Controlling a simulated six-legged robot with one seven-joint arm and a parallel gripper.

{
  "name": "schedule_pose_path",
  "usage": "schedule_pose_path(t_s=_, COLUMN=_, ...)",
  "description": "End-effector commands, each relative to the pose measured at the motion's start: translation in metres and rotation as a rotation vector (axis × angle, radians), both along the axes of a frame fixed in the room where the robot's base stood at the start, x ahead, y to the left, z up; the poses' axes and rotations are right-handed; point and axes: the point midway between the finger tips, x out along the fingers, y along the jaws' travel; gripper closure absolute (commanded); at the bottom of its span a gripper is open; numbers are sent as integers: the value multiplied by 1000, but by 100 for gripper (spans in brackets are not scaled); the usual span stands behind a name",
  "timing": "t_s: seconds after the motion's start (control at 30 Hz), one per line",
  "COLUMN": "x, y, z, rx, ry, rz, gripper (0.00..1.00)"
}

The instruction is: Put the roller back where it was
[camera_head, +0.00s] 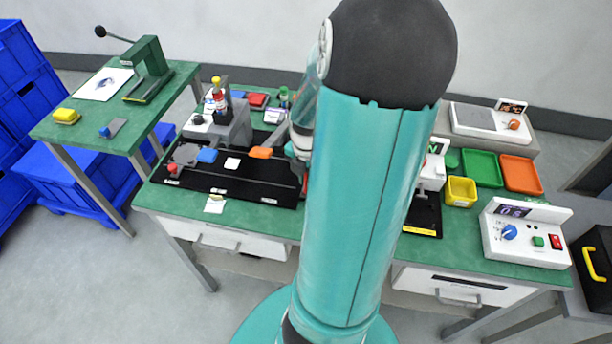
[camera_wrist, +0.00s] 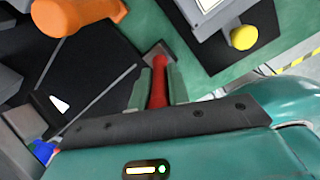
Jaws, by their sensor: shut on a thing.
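My gripper (camera_wrist: 158,88) is shut on a red-handled tool, which I take to be the roller (camera_wrist: 159,84). The red handle stands between the two fingers, and a grey-brown end shows just beyond the fingertips. In the wrist view the tool is over or near the edge of a black tray and the green bench; I cannot tell whether it touches either. In the head view my own arm hides the fingers and the roller.
The black tray (camera_head: 232,187) holds an orange piece (camera_head: 261,152) and a blue piece (camera_head: 207,156). Right of my arm are a yellow bin (camera_head: 461,191), green tray (camera_head: 482,168), orange tray (camera_head: 521,174) and control box (camera_head: 526,238). A green side table (camera_head: 92,128) stands left.

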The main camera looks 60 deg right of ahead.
Motion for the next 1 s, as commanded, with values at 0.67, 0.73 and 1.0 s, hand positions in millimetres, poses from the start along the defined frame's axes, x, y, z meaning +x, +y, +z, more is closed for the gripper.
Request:
schedule_pose_path(t_s=0.67, x=3, y=0, z=16, rx=-5, ry=-1, rz=0, gripper=61)
schedule_pose_path(t_s=0.73, x=3, y=-1, z=28, rx=-7, ry=-1, rz=-1, gripper=61)
schedule_pose_path(t_s=1.0, x=3, y=0, z=88, rx=-7, ry=-2, rz=0, gripper=61)
